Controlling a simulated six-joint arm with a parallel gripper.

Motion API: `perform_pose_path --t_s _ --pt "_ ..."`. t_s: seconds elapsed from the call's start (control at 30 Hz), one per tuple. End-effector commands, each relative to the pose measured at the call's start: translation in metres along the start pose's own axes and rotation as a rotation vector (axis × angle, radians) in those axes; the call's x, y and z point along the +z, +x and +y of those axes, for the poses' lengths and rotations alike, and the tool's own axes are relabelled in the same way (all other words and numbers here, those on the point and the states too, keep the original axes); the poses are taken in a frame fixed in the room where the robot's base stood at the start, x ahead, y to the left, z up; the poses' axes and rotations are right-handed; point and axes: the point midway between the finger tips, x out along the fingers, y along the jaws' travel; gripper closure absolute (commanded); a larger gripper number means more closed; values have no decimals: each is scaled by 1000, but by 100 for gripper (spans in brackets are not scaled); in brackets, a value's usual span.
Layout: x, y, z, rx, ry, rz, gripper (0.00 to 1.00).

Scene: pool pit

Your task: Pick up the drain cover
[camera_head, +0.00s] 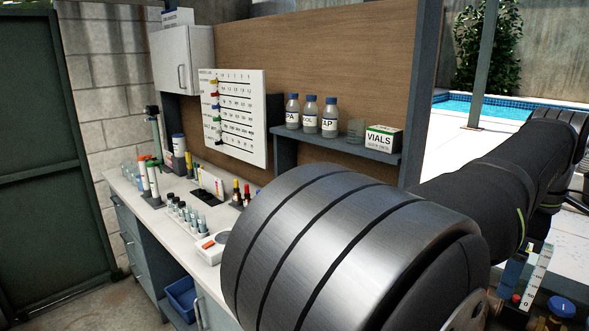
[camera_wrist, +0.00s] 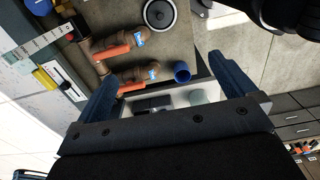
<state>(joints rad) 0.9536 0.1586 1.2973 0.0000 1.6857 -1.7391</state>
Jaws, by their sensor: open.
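In the wrist view, a round dark disc with a pale rim (camera_wrist: 159,13) lies at the top centre on a brown-grey surface. It may be the drain cover, but I cannot tell for sure. My gripper (camera_wrist: 162,68) has its two dark blue fingers spread wide with nothing held between them. The disc is beyond the fingertips and apart from them. In the head view, my own arm fills the lower right; neither the gripper nor a clear drain cover shows there.
Copper-coloured pipes with orange handles (camera_wrist: 118,52) lie near the left finger, with a blue cup (camera_wrist: 182,72) beside them. A light tray (camera_wrist: 185,96) shows between the fingers. In the head view, a workbench (camera_head: 128,188) holds vials and bottles below a shelf (camera_head: 345,146).

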Motion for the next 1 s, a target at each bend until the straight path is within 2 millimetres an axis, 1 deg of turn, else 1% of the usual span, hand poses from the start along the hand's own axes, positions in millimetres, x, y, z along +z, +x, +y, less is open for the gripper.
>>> perform_pose_path --t_s 0.13,0.17,0.2,0.27,0.4,0.43,0.67,0.77,0.87,0.97,1.0 --pt "0 0 0 0 0 0 0" --pt "0 0 0 0 0 0 4" --pt "0 0 0 0 0 0 12" --pt "0 0 0 0 0 0 24" --pt "0 0 0 0 0 0 51" --pt "0 0 0 0 0 0 56" --pt "0 0 0 0 0 0 56" --pt "-2 6 -2 4 -22 -12 56" --pt "-10 24 -6 23 -102 -57 56" --pt "-20 53 -13 54 -245 -134 56" --pt "-24 65 -17 68 -312 -168 56"
